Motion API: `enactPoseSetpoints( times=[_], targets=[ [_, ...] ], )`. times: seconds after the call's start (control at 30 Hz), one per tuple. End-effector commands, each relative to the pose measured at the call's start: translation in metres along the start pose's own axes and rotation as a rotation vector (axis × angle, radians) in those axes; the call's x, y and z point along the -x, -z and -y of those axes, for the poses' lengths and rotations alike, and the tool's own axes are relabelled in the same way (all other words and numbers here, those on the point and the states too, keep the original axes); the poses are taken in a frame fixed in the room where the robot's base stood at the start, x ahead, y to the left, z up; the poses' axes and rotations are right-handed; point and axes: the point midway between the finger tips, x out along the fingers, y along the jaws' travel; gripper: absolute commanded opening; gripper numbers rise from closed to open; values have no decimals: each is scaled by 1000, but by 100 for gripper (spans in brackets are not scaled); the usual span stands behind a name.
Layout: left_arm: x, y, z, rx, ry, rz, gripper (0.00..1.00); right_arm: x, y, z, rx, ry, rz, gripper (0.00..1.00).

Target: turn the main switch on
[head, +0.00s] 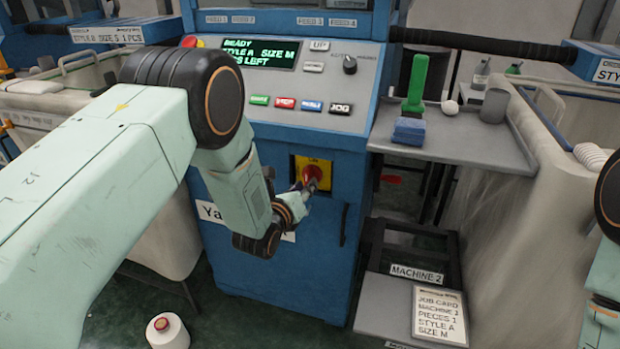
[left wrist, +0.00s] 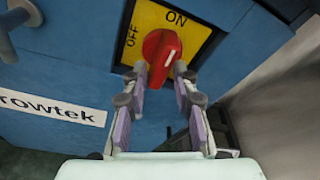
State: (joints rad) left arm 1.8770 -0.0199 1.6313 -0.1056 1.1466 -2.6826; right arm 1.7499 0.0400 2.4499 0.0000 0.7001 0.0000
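The main switch is a red knob (left wrist: 161,56) on a yellow plate marked OFF and ON, set in the blue machine front; the knob also shows in the head view (head: 313,173). A white line on the knob slants up and right in the left wrist view, more toward ON than OFF. My left gripper (left wrist: 161,70) has its fingertips on either side of the knob. The fingers are apart; whether they touch it is hard to tell. In the head view the gripper (head: 303,192) is partly hidden. My right gripper is out of view.
Above the switch is a sloped panel with a green-lettered display (head: 252,53), buttons and a black dial (head: 350,64). A grey shelf (head: 470,145) juts out at the right. A vertical handle (head: 343,225) is right of the switch. A yarn cone (head: 167,331) stands on the floor.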

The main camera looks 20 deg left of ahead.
Motion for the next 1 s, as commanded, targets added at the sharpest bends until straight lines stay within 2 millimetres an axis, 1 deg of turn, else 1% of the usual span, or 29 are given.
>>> enactPoseSetpoints(
  times=[0.1, 0.6, 0.73, 1.0],
  targets=[
    [9, 1, 0, 1, -3, -3, 26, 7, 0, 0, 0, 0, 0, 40],
    [42, 8, 0, 0, -2, -4, 26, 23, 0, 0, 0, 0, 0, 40],
    [46, 9, 0, -1, -1, -3, 26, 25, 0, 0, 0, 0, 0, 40],
    [47, 10, 0, 0, -1, -2, 26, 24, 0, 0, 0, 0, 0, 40]
  ],
)
